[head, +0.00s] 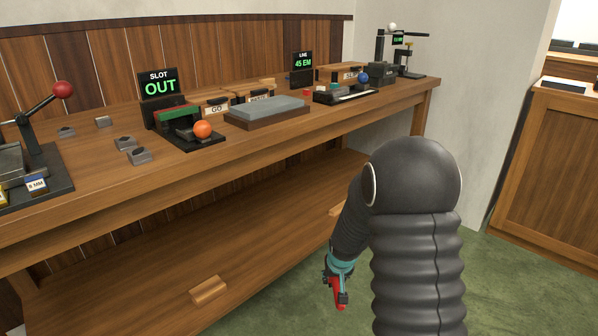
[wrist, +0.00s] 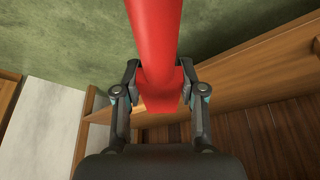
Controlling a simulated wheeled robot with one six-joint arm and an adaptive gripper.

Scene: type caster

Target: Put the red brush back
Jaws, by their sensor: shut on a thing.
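A red brush (wrist: 155,40) fills the middle of the wrist view, its squared end between my fingers; bristles cannot be made out. In the head view the red brush (head: 341,296) hangs low in front of the bench, partly hidden by my gripper (head: 338,280). My gripper, also in the wrist view (wrist: 158,80), is shut on it. A sign (head: 158,85) reading "SLOT OUT" stands on the bench behind a black holder (head: 190,138) with a green bar and an orange ball.
The wooden bench (head: 300,135) carries a grey slab (head: 266,109), labelled boxes, a "LINE 45 EM" sign (head: 302,65) and a red-knobbed lever device (head: 45,140) at left. A lower shelf (head: 190,250) holds a small wooden block (head: 208,289). Green floor lies in front.

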